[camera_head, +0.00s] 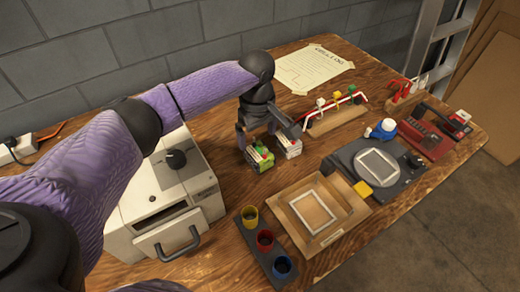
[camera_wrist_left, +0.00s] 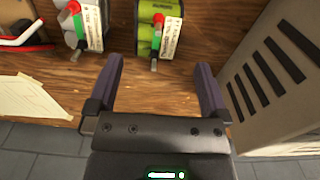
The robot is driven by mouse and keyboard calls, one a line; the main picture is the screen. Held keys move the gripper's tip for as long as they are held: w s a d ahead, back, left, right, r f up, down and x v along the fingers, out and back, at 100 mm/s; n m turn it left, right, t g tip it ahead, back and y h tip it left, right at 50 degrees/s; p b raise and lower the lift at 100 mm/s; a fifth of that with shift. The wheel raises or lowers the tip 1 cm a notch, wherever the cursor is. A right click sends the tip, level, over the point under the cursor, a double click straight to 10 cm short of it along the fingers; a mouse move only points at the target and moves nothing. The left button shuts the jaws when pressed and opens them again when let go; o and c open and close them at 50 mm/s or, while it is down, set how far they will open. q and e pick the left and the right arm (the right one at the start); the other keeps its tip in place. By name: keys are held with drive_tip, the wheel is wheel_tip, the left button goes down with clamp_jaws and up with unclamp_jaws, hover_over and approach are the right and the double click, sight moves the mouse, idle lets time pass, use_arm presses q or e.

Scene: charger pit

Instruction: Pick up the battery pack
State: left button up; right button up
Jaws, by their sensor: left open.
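Two battery packs stand side by side on the wooden table. One pack is green (camera_head: 260,160), with a red and green top piece and a pale label; it also shows in the left wrist view (camera_wrist_left: 146,32). The other is a grey-white pack (camera_head: 291,149) to its right, which shows at upper left in the left wrist view (camera_wrist_left: 92,28). My left gripper (camera_head: 262,135) is open and empty, close behind the packs. In the left wrist view its fingers (camera_wrist_left: 158,78) are spread, with the green pack ahead of the gap. My right gripper is not in view.
A beige machine (camera_head: 152,208) with a front handle stands close on the left. A wooden tray (camera_head: 345,226), coloured cups (camera_head: 265,240) and a dark device (camera_head: 375,172) lie in front and right. A cable rack (camera_head: 335,118) and paper sheet (camera_head: 312,70) are behind.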

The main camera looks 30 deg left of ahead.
sight(259, 151)
use_arm(q)
wheel_tip(259, 151, down, 7)
drive_tip(key=b, duration=0.4)
drive_tip(key=shift+w+d+f, duration=0.1)
drive_tip(key=shift+w+d, duration=0.05)
drive_tip(key=shift+f, duration=0.15)
drive_tip(key=shift+r, duration=0.25)
drive_tip(key=shift+c, duration=0.3)
drive_tip(key=c, duration=1.2)
clamp_jaws()
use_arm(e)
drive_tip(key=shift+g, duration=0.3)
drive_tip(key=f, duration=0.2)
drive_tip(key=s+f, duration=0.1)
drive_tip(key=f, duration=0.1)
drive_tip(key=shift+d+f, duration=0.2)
